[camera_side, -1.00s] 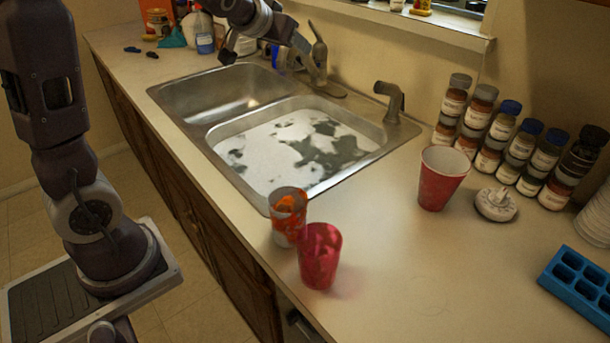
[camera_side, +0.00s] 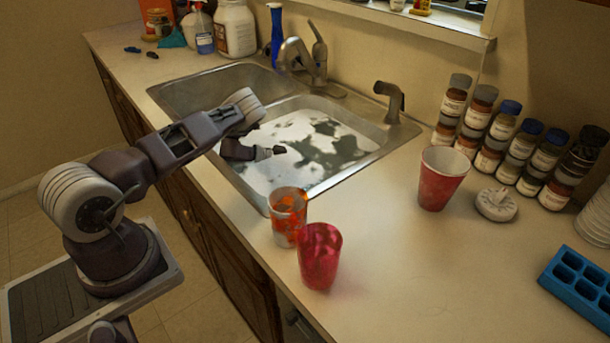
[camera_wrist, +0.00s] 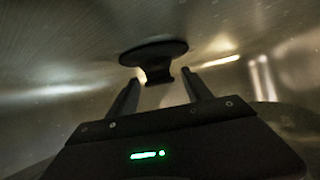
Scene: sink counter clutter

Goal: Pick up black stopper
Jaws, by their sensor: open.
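The black stopper (camera_wrist: 154,52) shows in the wrist view as a wide dark disc with a narrower stem, against a brushed metal surface. My gripper (camera_wrist: 160,84) is open, and its two dark fingers point toward the stopper. The stem lies between the finger directions, around the fingertips; I cannot tell whether they touch it. In the side view my gripper (camera_side: 276,151) is low over the nearer sink basin, which has white foam and dark patches. I cannot tell the stopper apart from the dark fingertips there.
The metal sink rim (camera_side: 345,180) surrounds the basin. An orange-patterned cup (camera_side: 288,217) and a red cup (camera_side: 319,257) stand on the counter near its front corner. The faucet (camera_side: 297,55) rises behind. Another red cup (camera_side: 441,178) and several spice jars stand right.

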